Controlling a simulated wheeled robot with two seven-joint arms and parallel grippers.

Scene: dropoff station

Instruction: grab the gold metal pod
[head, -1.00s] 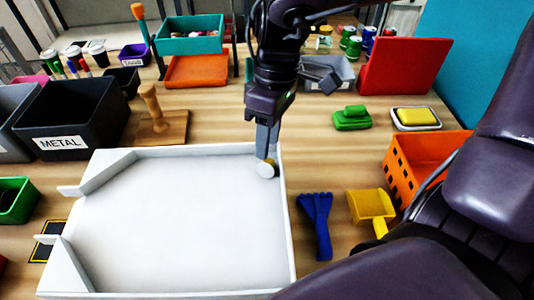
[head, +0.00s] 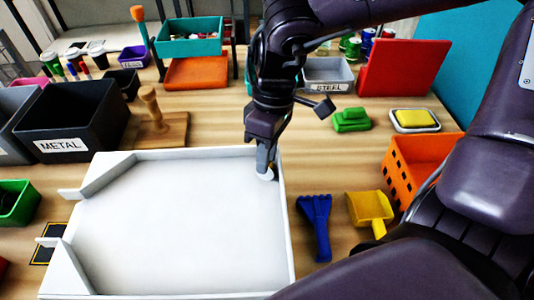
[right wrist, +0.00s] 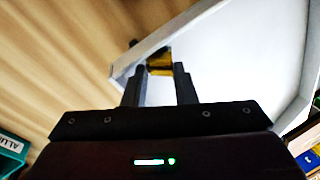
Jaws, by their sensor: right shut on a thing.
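The gold metal pod shows in the right wrist view as a small shiny gold piece (right wrist: 160,63) between my fingertips. In the head view only its pale round top (head: 267,175) shows, in the far right corner of the white tray (head: 288,235). My right gripper (head: 264,168) points down at that corner and is shut on the pod. The fingers (right wrist: 160,72) also show in the right wrist view, one on each side of it. The fingers hide part of the pod. My left gripper is not in view.
The tray's low walls stand close to the gripper. A blue brush (head: 316,222), a yellow scoop (head: 371,209) and an orange basket (head: 422,165) lie to the right. A black METAL bin (head: 95,105) stands at the left. The tray floor is otherwise clear.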

